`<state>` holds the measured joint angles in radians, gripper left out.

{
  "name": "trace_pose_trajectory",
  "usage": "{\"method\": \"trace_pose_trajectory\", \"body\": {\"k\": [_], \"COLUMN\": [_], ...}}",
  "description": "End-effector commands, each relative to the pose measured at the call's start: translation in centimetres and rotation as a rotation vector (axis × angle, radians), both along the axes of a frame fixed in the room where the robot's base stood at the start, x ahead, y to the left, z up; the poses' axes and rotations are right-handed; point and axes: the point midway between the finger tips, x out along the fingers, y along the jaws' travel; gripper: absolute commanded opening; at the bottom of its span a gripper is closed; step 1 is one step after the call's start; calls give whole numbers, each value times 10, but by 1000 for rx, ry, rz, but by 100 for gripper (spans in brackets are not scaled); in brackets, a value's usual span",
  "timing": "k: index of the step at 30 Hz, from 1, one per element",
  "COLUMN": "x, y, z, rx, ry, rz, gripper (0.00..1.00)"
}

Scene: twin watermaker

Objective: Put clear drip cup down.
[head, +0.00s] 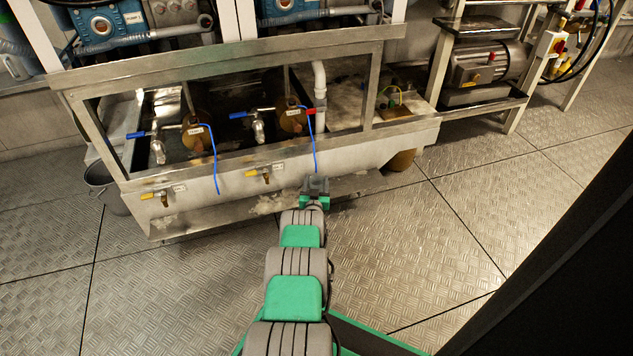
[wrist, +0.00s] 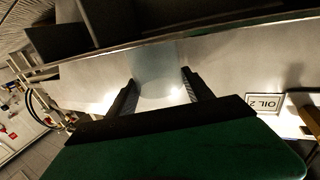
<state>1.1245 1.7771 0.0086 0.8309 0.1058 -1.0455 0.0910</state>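In the wrist view, the clear drip cup (wrist: 158,88) shows as a pale, see-through shape between the two dark fingers of my gripper (wrist: 160,84). The fingers stand apart by about its width, one at each side, and appear to grip it. In the head view my gripper (head: 315,188) is in front of the long metal trough (head: 222,178), near its lower front ledge. The cup cannot be made out in the head view. The cup's base and what lies under it are hidden.
Yellow-handled valves (head: 258,175) stick out of the trough front, left of my gripper. An "OIL 2" label (wrist: 264,103) is at right in the wrist view. Blue tubes (head: 215,165) hang nearby. A grey bucket (head: 103,188) stands at left. Plate floor (head: 430,240) at right is clear.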

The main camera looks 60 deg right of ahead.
Motion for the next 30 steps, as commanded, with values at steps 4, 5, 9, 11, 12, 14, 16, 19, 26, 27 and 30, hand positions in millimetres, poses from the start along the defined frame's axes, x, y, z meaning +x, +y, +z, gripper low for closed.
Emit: {"method": "trace_pose_trajectory", "body": {"k": [4, 5, 9, 11, 12, 14, 16, 19, 26, 27, 30], "x": [0, 0, 0, 0, 0, -1, -3, -9, -26, -27, -30], "y": [0, 0, 0, 0, 0, 2, 7, 23, 64, 68, 73], "z": [0, 0, 0, 0, -1, 0, 1, 4, 3, 3, 1], "rx": [1, 1, 1, 1, 2, 2, 5, 5, 2, 2, 1], "ry": [0, 0, 0, 0, 1, 1, 2, 3, 2, 1, 0], "rz": [0, 0, 0, 0, 0, 0, 0, 1, 0, 1, 0], "gripper": [73, 75, 79, 79, 79, 79, 79, 79, 79, 79, 79]}}
